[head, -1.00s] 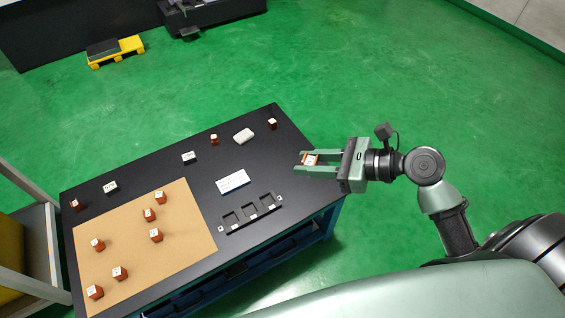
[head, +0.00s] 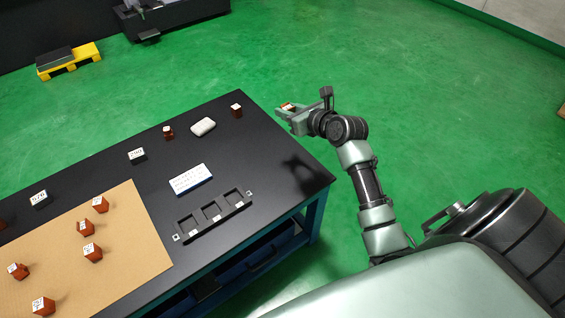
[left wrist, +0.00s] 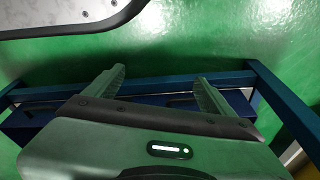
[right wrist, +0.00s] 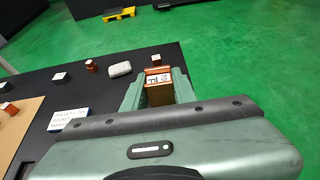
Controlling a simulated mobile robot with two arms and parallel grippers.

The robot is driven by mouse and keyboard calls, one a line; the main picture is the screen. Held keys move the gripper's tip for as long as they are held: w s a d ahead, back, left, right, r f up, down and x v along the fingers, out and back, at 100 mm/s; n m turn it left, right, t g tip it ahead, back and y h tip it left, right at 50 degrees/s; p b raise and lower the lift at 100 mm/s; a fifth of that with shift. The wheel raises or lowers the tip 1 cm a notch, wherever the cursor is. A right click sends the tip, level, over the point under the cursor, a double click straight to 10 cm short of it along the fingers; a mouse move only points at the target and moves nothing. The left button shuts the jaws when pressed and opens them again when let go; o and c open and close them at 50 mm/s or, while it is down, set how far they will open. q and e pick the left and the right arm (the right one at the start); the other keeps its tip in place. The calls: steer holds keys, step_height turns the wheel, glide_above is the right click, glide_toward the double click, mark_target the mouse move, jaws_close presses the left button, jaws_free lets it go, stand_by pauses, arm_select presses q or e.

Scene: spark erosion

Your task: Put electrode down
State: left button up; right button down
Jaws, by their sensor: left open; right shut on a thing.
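My right gripper (head: 289,112) is shut on a copper-coloured electrode (head: 287,106) with a white label on top. In the right wrist view the electrode (right wrist: 158,88) sits between the two fingers (right wrist: 158,92). The gripper is beyond the right edge of the black table (head: 290,165) in the head view, raised above it. My left gripper (left wrist: 160,90) is open and empty in the left wrist view, by the blue table frame; it does not show in the head view. A black tray with three square pockets (head: 213,217) lies on the table near its front edge.
Several similar electrodes stand on a tan mat (head: 140,245). A white lettered card (head: 190,179) lies behind the tray. The table's right end is bare.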

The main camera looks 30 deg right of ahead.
steer(key=b, duration=0.3)
glide_above(287, 159)
step_height(287, 159, down, 8)
step_height(287, 159, down, 7)
steer(key=b, duration=0.2)
steer(key=shift+w+b, duration=0.1)
steer(key=shift+b, duration=0.3)
steer(key=shift+d+f, duration=0.1)
steer(key=shift+f, duration=0.15)
step_height(287, 159, down, 2)
steer(key=shift+f+b, duration=0.25)
steer(key=shift+b, duration=0.65)
steer(key=shift+f, duration=0.2)
arm_select(q)
step_height(287, 159, up, 18)
steer(key=w+t, duration=0.1)
steer(key=shift+w, duration=0.35)
arm_select(e)
steer(key=shift+r, duration=0.15)
arm_select(q)
steer(key=shift+w, duration=0.15)
arm_select(e)
steer(key=c, duration=1.1)
jaws_free()
steer(key=shift+f, duration=0.2)
